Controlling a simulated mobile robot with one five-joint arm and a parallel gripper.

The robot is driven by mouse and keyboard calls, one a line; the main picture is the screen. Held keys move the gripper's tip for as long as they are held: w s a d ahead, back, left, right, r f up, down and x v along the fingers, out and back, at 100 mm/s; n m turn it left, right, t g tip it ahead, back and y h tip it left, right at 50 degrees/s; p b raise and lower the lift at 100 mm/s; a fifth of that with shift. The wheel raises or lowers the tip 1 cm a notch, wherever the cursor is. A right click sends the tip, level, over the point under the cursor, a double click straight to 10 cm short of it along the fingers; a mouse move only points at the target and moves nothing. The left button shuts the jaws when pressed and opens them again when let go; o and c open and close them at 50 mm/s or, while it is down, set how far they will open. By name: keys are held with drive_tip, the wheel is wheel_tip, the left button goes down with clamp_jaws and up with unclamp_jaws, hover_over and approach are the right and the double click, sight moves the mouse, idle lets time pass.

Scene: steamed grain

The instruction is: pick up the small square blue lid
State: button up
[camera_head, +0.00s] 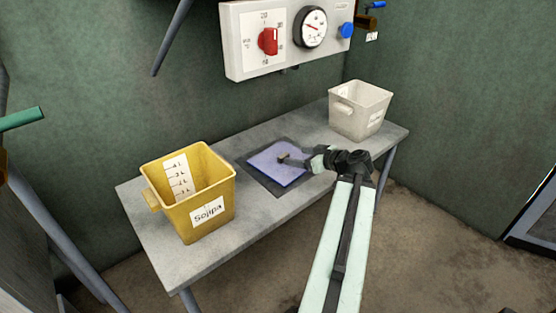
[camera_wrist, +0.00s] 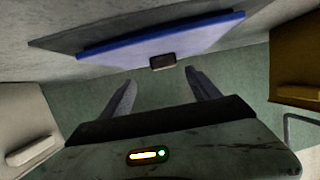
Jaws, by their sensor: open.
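The small square blue lid (camera_head: 272,172) lies flat on a dark square mat (camera_head: 252,176) in the middle of the grey table. A small dark handle (camera_head: 284,157) stands up from its top. My gripper (camera_head: 299,160) is low over the lid's right part, just right of the handle. In the wrist view the lid (camera_wrist: 120,47) crosses the top, and its handle (camera_wrist: 163,62) shows just beyond the fingertips, roughly centred between them. My gripper (camera_wrist: 161,82) is open there, with nothing between its fingers. I cannot tell the exact gap to the handle.
A yellow bin (camera_head: 190,215) stands on the table (camera_head: 165,265) at the left, and a whitish bin (camera_head: 345,120) at the back right. A control box (camera_head: 240,40) with a red knob and a gauge hangs on the wall above. The table's front edge is clear.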

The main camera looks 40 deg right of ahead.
sight(284, 155)
drive_tip(key=x, duration=0.2)
drive_tip(key=shift+w+a+f+b, duration=0.15)
drive_tip(key=shift+w+a+b, duration=0.05)
drive_tip(key=shift+a+b, duration=0.1)
drive_tip(key=b+x, duration=0.2)
drive_tip(key=x, duration=0.3)
drive_tip(key=shift+w+a, duration=0.1)
drive_tip(key=shift+a, duration=0.05)
clamp_jaws()
